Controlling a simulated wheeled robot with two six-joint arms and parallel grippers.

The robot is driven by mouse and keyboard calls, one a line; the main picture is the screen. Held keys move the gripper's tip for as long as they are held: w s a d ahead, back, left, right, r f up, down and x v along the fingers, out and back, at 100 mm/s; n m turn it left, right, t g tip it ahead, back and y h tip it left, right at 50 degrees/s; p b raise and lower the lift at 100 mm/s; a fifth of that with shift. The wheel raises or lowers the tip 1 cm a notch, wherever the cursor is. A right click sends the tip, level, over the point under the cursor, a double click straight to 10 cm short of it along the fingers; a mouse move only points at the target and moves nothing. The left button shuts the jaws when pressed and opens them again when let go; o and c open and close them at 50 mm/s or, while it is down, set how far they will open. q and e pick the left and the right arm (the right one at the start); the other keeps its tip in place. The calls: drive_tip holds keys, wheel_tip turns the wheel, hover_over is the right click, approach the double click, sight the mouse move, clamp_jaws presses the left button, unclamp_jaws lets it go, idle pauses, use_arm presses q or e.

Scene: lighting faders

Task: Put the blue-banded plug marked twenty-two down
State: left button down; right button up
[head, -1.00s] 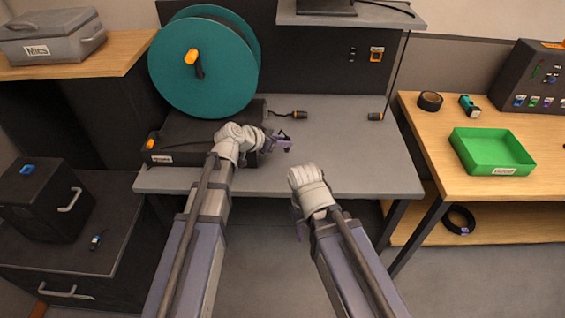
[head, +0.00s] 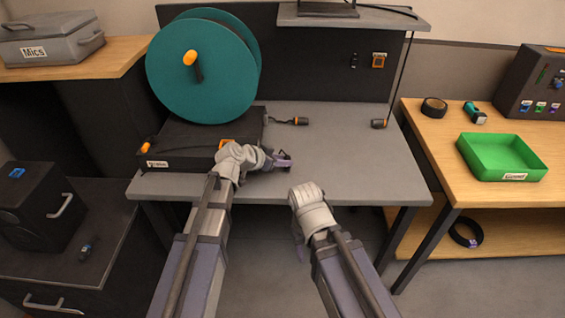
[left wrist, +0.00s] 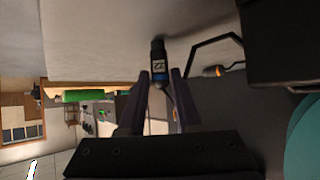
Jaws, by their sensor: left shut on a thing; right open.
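The blue-banded plug (left wrist: 158,62) is dark, with a white mark on its blue band that looks like twenty-two, turned sideways. My left gripper (left wrist: 158,80) is shut on it, with a finger on each side. The head view shows my left gripper (head: 283,160) over the front middle of the grey bench (head: 350,170). The plug is small and dark there. Whether it touches the bench top is hard to tell. My right gripper (head: 299,247) is open, below the bench's front edge and largely hidden by its own wrist.
A black-and-orange plug (head: 300,121) lies on a cable behind my left gripper; another (head: 378,124) lies farther right. A teal reel (head: 203,70) and black box (head: 185,158) fill the bench's left. Its right front is bare. A green tray (head: 500,157) stands on the wooden table.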

use_arm(q)
drive_tip(key=shift+f, duration=0.1)
drive_tip(key=shift+f+b, duration=0.3)
drive_tip(key=shift+b, duration=0.05)
drive_tip(key=c, duration=0.6)
unclamp_jaws()
drive_tip(key=shift+r, duration=0.1)
